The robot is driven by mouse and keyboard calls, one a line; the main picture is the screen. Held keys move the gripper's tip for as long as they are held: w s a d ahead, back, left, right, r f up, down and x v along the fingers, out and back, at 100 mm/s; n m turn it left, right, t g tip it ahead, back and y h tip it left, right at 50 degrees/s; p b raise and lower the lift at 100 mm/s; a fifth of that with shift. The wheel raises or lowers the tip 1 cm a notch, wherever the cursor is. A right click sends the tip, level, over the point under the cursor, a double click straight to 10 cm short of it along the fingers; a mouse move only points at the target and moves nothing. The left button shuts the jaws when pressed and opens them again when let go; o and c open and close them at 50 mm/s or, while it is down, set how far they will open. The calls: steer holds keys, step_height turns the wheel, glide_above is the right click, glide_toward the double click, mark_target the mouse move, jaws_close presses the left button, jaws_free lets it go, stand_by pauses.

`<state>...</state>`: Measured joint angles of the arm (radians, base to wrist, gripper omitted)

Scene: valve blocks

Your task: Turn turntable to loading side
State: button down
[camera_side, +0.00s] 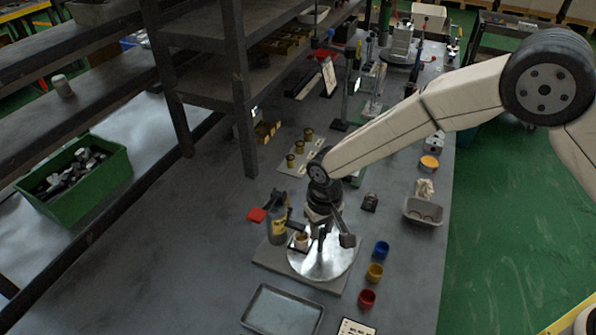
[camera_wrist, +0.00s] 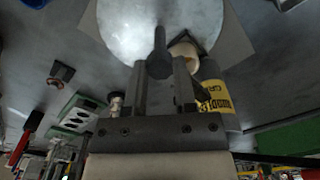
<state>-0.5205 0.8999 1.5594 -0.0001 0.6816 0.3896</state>
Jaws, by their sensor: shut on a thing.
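The turntable is a shiny round metal disc (camera_side: 330,266) on a grey square base plate near the front of the bench. In the wrist view the disc (camera_wrist: 125,30) fills the upper middle, with a dark upright peg (camera_wrist: 158,48) in front of it. My gripper (camera_side: 321,232) is over the disc, pointing down. In the wrist view its two fingers (camera_wrist: 159,72) stand on either side of the peg and are shut on it. A pale cup-shaped holder (camera_side: 300,241) sits at the disc's left edge. The fingers' contact with the peg is partly hidden.
A bottle with a yellow label (camera_side: 278,226) stands close left of the disc. Blue (camera_side: 382,249), yellow (camera_side: 375,273) and red (camera_side: 367,299) cups stand to its right. A grey tray (camera_side: 284,309) lies in front. A dark shelf post (camera_side: 240,120) rises behind left.

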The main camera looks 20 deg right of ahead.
steer(key=shift+m, duration=0.5)
stand_by(0.4)
steer(key=shift+m, duration=8.5)
steer(key=shift+c, duration=2.1)
jaws_free()
